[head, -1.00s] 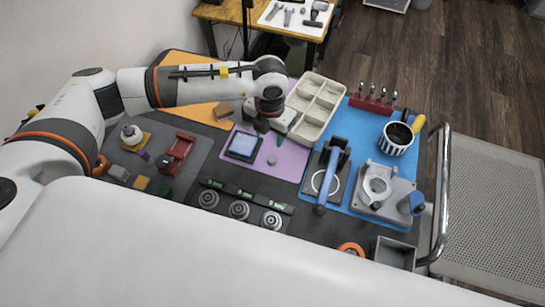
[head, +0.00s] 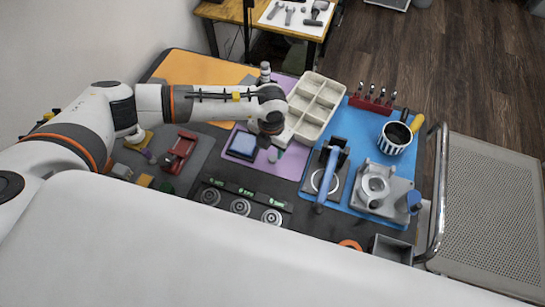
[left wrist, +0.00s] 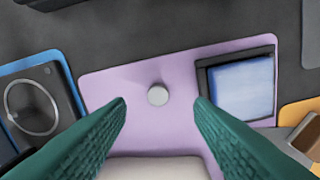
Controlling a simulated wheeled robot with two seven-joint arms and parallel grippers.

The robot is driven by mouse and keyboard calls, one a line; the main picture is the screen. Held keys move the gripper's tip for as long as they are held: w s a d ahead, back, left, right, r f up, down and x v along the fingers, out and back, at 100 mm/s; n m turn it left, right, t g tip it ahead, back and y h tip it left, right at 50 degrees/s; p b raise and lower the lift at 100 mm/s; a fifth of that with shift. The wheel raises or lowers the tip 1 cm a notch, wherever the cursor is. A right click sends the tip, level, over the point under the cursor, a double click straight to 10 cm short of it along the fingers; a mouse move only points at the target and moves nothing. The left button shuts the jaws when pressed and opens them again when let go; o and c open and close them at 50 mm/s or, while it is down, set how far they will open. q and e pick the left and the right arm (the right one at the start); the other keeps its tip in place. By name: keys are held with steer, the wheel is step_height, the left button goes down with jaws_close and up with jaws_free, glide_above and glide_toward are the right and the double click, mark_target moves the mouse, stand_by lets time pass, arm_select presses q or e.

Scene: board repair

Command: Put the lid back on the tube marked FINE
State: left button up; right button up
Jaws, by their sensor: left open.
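My left gripper (head: 268,153) is low over the purple mat (left wrist: 110,75). In the left wrist view its two green fingers are spread, one on each side of a small round light-grey piece (left wrist: 157,95) on the mat. The piece is a little beyond the fingertips, with clear space on both sides. It may be the lid, but I see no mark on it. I cannot make out a tube marked FINE in either view. My right gripper is not in view.
A beige compartment tray (head: 317,77) stands behind the gripper. A blue-handled tool (head: 327,178), a striped mug (head: 395,138) and a grey fixture (head: 378,188) are to the right.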

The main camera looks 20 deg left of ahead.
mark_target(272, 158)
arm_select(q)
steer(key=shift+w+d+f+p, duration=0.15)
steer(key=shift+f+p, duration=0.6)
steer(key=shift+f, duration=1.85)
jaws_close()
